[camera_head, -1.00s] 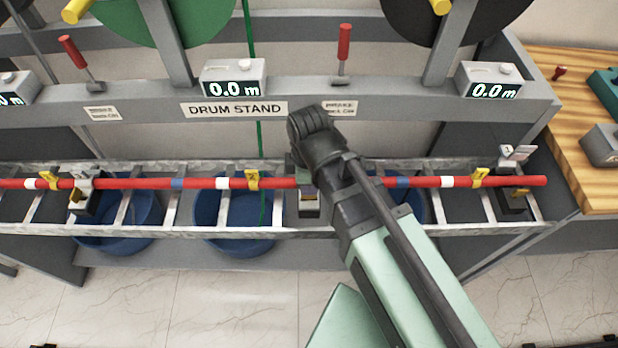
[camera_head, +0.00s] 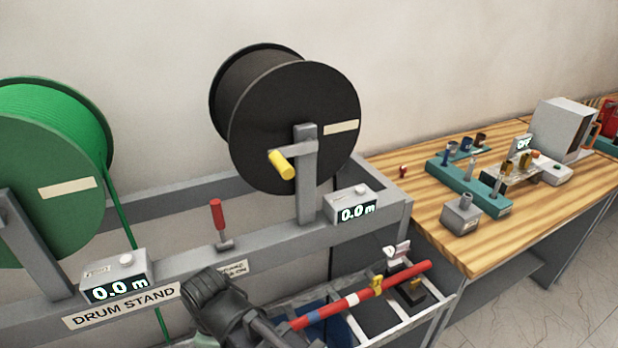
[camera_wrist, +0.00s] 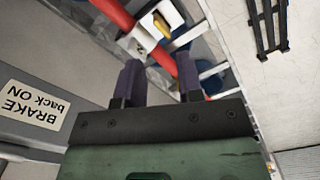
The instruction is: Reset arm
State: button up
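My arm's dark wrist (camera_head: 225,305) is in front of the drum stand (camera_head: 190,300), at the bottom of the head view; its fingers are hidden there. In the wrist view my gripper (camera_wrist: 159,66) has two dark fingers apart with a gap between them, and I see no object clamped. A red rod (camera_wrist: 112,12) with a white band passes beyond the fingertips. The same rod (camera_head: 345,302) lies along the ladder-like metal rack (camera_head: 430,300) in the head view.
A green drum (camera_head: 50,150) and a black drum (camera_head: 320,90) with a yellow handle (camera_head: 281,165) stand above the frame. Two counters (camera_head: 118,277) read 0.0 m. A red-handled lever (camera_head: 217,215) stands near my wrist. A wooden bench (camera_head: 400,185) with fixtures is at right.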

jog(key=w+d+m, duration=0.4)
jog(key=d+m, duration=0.2)
jog(key=d, duration=0.6)
jog(key=w+d+m, duration=0.4)
jog(key=d+m, duration=0.2)
jog(key=d, duration=0.6)
jog(key=w+d+m, duration=0.4)
jog(key=d+m, duration=0.2)
jog(key=d, duration=0.6)
jog(key=shift+w+d, duration=0.2)
